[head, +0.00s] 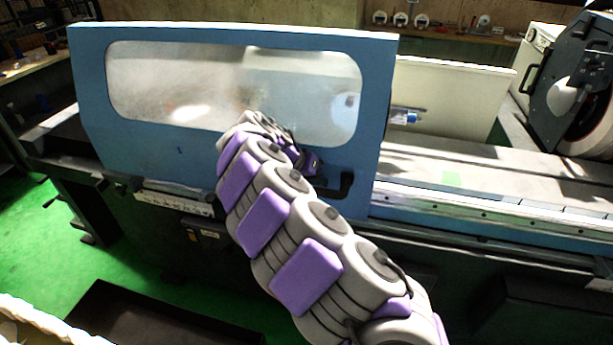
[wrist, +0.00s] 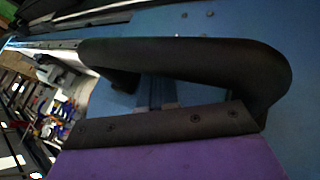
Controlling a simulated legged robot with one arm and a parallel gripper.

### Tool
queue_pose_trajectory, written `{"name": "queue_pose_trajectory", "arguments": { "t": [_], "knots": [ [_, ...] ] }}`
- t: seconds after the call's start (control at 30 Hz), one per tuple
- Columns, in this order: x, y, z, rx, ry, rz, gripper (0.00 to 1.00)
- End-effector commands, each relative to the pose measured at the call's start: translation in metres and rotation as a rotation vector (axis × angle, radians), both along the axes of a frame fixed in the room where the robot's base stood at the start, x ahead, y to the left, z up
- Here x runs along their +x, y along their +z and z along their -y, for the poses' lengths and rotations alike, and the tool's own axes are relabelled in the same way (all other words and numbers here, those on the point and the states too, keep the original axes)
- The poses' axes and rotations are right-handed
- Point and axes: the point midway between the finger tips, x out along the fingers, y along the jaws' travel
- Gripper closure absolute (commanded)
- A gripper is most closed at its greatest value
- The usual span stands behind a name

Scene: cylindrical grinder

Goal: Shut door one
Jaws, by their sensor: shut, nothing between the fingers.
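A blue sliding door (head: 160,150) with a large cloudy window stands over the left part of the grinder. Its black bar handle (head: 345,186) is at the lower right of the door, and it fills the upper middle of the wrist view (wrist: 180,58). My gripper (head: 312,166) is at the door's face, just left of the handle, and looks shut and empty. In the wrist view its purple body and black screwed plate (wrist: 160,128) lie close alongside the handle; I cannot tell whether they touch. My arm hides part of the door's lower middle.
Right of the door, the machine bed (head: 450,180) is exposed, with a pale panel (head: 450,95) behind it. A dark grinding wheel housing (head: 575,85) stands at the far right. A dark tray (head: 150,315) lies on the green floor at the front left.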

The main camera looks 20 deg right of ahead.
Motion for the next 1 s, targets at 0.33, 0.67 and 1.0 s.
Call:
{"name": "queue_pose_trajectory", "arguments": {
  "t": [0.33,0.67,1.0],
  "knots": [
    [-0.019,0.008,0.024,-0.003,-0.001,0.002,1.00],
    [-0.020,0.009,0.025,-0.001,0.001,0.003,1.00],
    [-0.027,0.011,0.045,0.000,-0.001,0.003,1.00]
  ]
}}
